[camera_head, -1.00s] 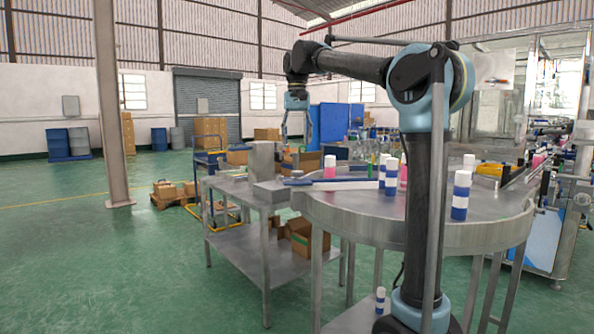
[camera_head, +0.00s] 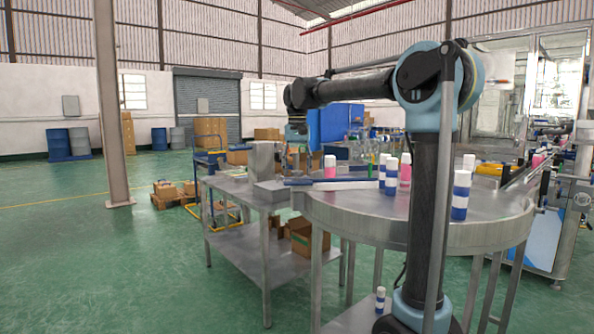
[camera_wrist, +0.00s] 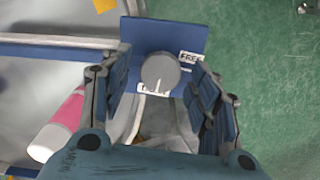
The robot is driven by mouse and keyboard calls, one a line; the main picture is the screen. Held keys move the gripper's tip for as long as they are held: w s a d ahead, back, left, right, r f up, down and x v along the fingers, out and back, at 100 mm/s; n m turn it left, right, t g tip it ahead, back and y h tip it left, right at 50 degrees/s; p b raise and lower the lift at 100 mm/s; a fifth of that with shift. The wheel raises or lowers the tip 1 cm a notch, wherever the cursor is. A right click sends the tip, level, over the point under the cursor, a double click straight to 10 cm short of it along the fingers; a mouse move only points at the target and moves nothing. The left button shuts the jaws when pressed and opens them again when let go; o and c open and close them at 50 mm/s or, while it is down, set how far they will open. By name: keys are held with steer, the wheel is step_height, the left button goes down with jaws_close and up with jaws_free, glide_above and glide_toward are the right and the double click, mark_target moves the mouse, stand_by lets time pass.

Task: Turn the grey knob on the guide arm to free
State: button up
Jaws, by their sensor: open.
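The grey knob (camera_wrist: 160,72) sits on a blue plate (camera_wrist: 175,36) in the wrist view. A white mark on the knob points down toward a label at its lower edge, which is partly hidden. The FREE label (camera_wrist: 190,57) is to the knob's right. My gripper (camera_wrist: 160,80) is open, with one finger on each side of the knob and gaps between; I cannot tell its height above it. In the head view my gripper (camera_head: 297,132) hangs over the table area; the knob cannot be made out there.
A round steel table (camera_head: 400,232) carries several blue-and-white cans (camera_head: 461,195) and pink ones (camera_head: 405,172). Green floor is open at left.

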steer(key=c, duration=1.1)
steer(key=shift+o, duration=0.2)
steer(key=shift+n, duration=0.4)
steer(key=n, duration=0.3)
steer(key=shift+n, duration=0.3)
steer(key=n, duration=0.4)
steer(key=shift+n, duration=0.3)
steer(key=n, duration=0.4)
steer(key=shift+n, duration=2.4)
